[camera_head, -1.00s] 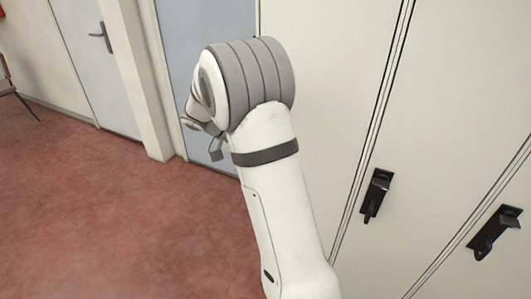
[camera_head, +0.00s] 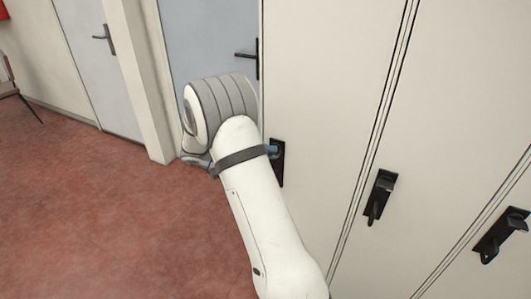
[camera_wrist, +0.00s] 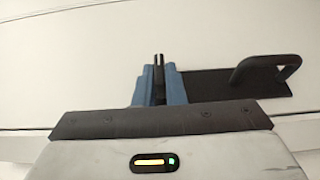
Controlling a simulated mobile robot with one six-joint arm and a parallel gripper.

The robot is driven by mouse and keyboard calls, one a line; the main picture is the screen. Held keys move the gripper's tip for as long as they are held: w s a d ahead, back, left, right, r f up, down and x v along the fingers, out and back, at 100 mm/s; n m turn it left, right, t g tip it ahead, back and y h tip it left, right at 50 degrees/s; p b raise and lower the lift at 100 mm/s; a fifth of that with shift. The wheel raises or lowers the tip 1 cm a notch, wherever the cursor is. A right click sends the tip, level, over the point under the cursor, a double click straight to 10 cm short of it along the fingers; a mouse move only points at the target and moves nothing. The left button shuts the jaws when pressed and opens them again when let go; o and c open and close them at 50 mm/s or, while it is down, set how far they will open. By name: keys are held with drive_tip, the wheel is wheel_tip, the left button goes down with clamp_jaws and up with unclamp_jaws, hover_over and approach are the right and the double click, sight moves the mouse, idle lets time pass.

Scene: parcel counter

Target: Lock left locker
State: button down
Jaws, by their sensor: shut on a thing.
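The left locker door (camera_head: 325,90) is a tall cream panel, and it looks closed. Its black lock plate (camera_head: 279,172) shows at the right of my arm in the head view. The plate also shows in the wrist view (camera_wrist: 225,84), with a black loop handle (camera_wrist: 268,68) at its right end. My gripper (camera_wrist: 159,72) has blue fingers at the plate's other end, shut on a small dark latch part (camera_wrist: 158,62) between them. One blue fingertip shows at the plate's upper part in the head view. My arm hides the rest of the gripper there.
Two more lockers to the right carry black latches, a middle one (camera_head: 378,197) and a right one (camera_head: 500,236). A blue-grey door (camera_head: 205,40) with a black lever handle (camera_head: 247,56) stands left of the lockers. Open red floor (camera_head: 90,220) lies to the left.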

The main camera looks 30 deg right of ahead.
idle(0.5)
drive_tip(key=c, duration=1.5)
unclamp_jaws()
drive_tip(key=p+v, duration=0.5)
drive_tip(key=v, duration=0.2)
drive_tip(key=shift+w+a, duration=0.2)
drive_tip(key=shift+a, duration=0.1)
drive_tip(key=shift+f, duration=0.1)
